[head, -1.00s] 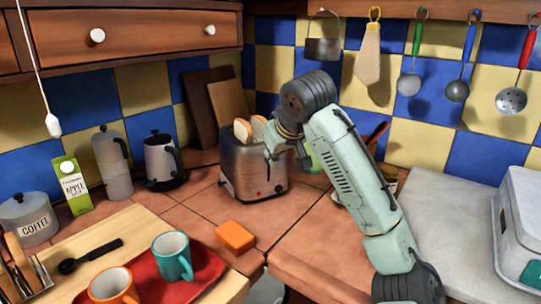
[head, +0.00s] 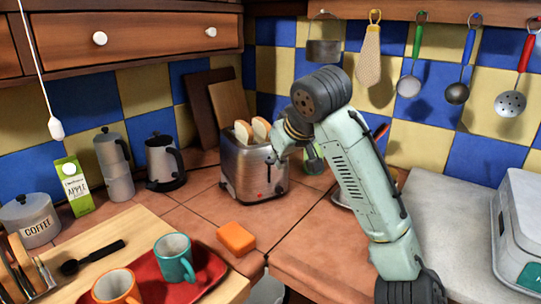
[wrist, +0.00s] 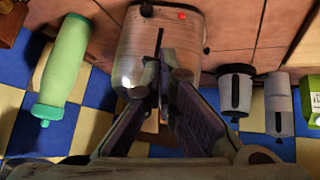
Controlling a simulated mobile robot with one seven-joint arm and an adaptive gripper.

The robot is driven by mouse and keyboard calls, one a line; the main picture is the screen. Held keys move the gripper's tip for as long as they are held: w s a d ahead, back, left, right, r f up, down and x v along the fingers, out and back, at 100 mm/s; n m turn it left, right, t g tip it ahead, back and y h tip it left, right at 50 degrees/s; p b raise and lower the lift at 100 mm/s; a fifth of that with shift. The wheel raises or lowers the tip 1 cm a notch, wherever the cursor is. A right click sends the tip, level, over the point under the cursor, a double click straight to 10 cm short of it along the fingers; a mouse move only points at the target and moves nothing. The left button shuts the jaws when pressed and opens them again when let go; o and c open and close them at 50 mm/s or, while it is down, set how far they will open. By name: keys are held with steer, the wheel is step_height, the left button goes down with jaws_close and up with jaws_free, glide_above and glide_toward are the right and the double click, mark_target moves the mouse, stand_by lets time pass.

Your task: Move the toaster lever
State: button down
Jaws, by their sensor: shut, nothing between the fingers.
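The toaster (head: 243,172) is a silver metal box with bread slices (head: 260,129) standing in its top slots and a small red light low on its front. It also shows in the wrist view (wrist: 135,52), seen upside down. My gripper (head: 273,158) is at the toaster's upper right side in the head view. In the wrist view my gripper's fingers (wrist: 160,40) are together, in front of the toaster face, with nothing between them. I cannot clearly make out the lever; the fingers and wrist cover part of that face. I cannot tell whether the fingertips touch the toaster.
A black-and-silver kettle (head: 163,160) and a moka pot (head: 114,165) stand left of the toaster. A green bottle (wrist: 62,65) is close to the gripper. An orange sponge (head: 236,237) lies on the tiles in front. Utensils hang along the back wall.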

steer(key=v, duration=0.6)
steer(key=shift+r, duration=0.4)
steer(key=shift+s+a, duration=0.1)
steer(key=shift+s, duration=0.05)
steer(key=shift+p, duration=0.3)
